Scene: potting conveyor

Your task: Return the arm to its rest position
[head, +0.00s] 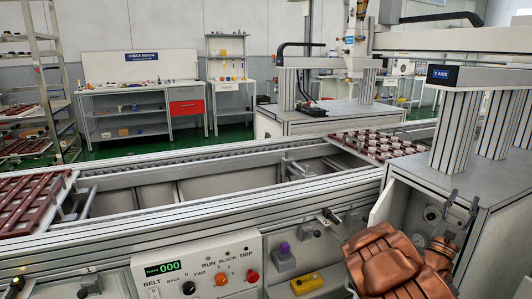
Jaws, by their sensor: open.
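My copper-coloured arm (385,262) is folded at the lower right of the head view. My gripper (462,202) points up beside it, with its two dark fingers apart and nothing between them. It shows in front of the grey machine housing on the right. I cannot tell how close it is to that housing.
The conveyor frame (205,222) crosses the view, with a control panel (198,268) on its front. Brown gridded trays lie on it at left (32,202) and right (375,147). A yellow box (306,283) sits low near my arm. Grey posts (462,133) stand at right.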

